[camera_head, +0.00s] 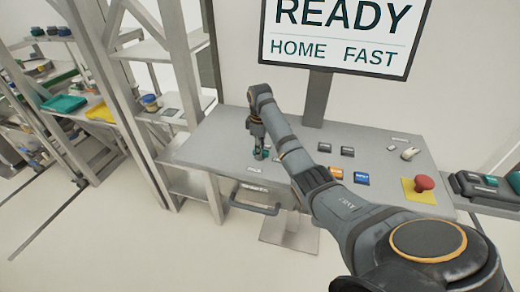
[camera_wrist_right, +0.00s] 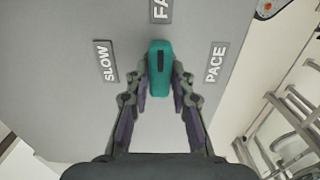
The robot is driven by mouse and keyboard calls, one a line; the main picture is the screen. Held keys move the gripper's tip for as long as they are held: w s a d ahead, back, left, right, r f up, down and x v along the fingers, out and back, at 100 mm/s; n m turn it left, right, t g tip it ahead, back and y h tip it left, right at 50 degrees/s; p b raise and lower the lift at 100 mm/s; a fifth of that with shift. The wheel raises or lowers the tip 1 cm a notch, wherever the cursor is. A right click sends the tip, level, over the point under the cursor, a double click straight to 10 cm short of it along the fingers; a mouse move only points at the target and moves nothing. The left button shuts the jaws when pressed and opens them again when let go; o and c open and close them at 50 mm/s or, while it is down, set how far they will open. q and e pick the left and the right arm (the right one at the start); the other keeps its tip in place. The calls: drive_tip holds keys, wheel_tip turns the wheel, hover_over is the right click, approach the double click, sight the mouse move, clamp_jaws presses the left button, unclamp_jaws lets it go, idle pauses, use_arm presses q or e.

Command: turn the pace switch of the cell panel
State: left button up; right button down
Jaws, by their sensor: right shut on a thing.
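The pace switch is a teal knob (camera_wrist_right: 160,72) with a dark mark on top, on the grey cell panel (camera_head: 215,137). In the right wrist view its mark lines up with the label starting "FA" (camera_wrist_right: 161,8). The labels "SLOW" (camera_wrist_right: 105,61) and "PACE" (camera_wrist_right: 215,62) lie to its left and right. My right gripper (camera_wrist_right: 160,80) has its fingers on both sides of the knob, shut on it. In the head view this gripper (camera_head: 260,153) points down at the panel's left part and mostly hides the knob. My left gripper is not in view.
A screen (camera_head: 338,34) behind the panel reads "READY", "HOME" and "FAST". Dark buttons (camera_head: 347,151), an orange button (camera_head: 336,172), a blue button (camera_head: 362,178) and a red mushroom button (camera_head: 424,183) sit to the right. Shelves (camera_head: 150,55) stand at the left.

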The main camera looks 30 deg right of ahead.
drive_tip(key=shift+r+n+p, duration=0.25)
drive_tip(key=shift+n+p, duration=0.25)
drive_tip(key=shift+p, duration=0.35)
drive_tip(key=n+p, duration=0.3)
drive_tip(key=shift+r+p, duration=0.1)
drive_tip(key=shift+p, duration=0.25)
drive_tip(key=n+p, duration=0.2)
drive_tip(key=n, duration=0.1)
drive_tip(key=shift+n, duration=0.4)
drive_tip(key=n+p, duration=0.2)
drive_tip(key=n, duration=0.2)
drive_tip(key=shift+n, duration=0.3)
drive_tip(key=n, duration=0.1)
drive_tip(key=n+p, duration=0.1)
drive_tip(key=n, duration=0.3)
drive_tip(key=shift+f, duration=0.25)
drive_tip(key=shift+n+p, duration=0.3)
drive_tip(key=c, duration=1.2)
unclamp_jaws()
drive_tip(key=shift+o, duration=0.2)
